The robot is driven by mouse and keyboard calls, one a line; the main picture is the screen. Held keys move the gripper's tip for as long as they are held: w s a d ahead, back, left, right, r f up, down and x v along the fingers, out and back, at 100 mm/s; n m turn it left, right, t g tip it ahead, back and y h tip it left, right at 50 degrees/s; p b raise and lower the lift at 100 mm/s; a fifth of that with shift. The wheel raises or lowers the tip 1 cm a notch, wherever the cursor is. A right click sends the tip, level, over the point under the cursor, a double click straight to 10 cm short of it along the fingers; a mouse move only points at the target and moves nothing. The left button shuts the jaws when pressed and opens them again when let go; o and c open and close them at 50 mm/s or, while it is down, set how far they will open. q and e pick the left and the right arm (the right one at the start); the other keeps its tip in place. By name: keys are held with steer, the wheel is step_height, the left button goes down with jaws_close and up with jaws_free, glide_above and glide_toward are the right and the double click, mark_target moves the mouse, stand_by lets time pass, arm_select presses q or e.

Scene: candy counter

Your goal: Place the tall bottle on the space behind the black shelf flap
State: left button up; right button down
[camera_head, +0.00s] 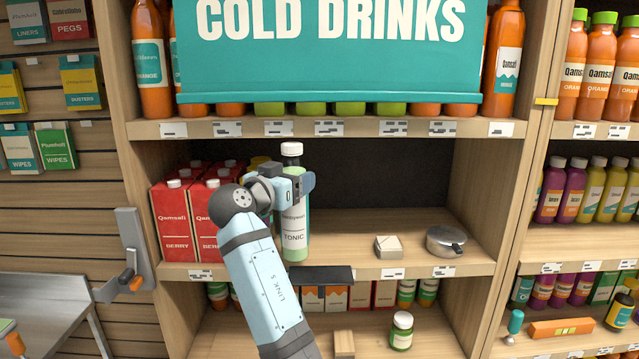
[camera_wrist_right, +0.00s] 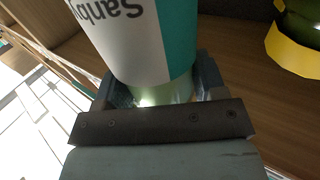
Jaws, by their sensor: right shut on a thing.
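The tall bottle (camera_head: 294,238) has a white cap, pale green glass and a white and teal label reading TONIC. It is upright at the front of the middle shelf, just behind and left of the black shelf flap (camera_head: 322,275). I cannot tell whether its base touches the shelf. My right gripper (camera_head: 296,186) is shut around the upper part of the bottle and hides some of it. My left gripper is not in view.
Red juice cartons (camera_head: 172,215) stand left of the bottle. Bare shelf lies between bottle and box. A teal COLD DRINKS sign (camera_head: 330,75) hangs above.

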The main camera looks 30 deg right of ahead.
steer(key=w+d+f+p, duration=0.3)
steer(key=w+d, duration=0.1)
steer(key=d, duration=0.5)
steer(key=shift+f, duration=0.35)
steer(key=shift+c, duration=2.4)
jaws_free()
steer(key=shift+w, duration=0.1)
steer(key=shift+p, duration=0.3)
steer(key=shift+d, duration=0.1)
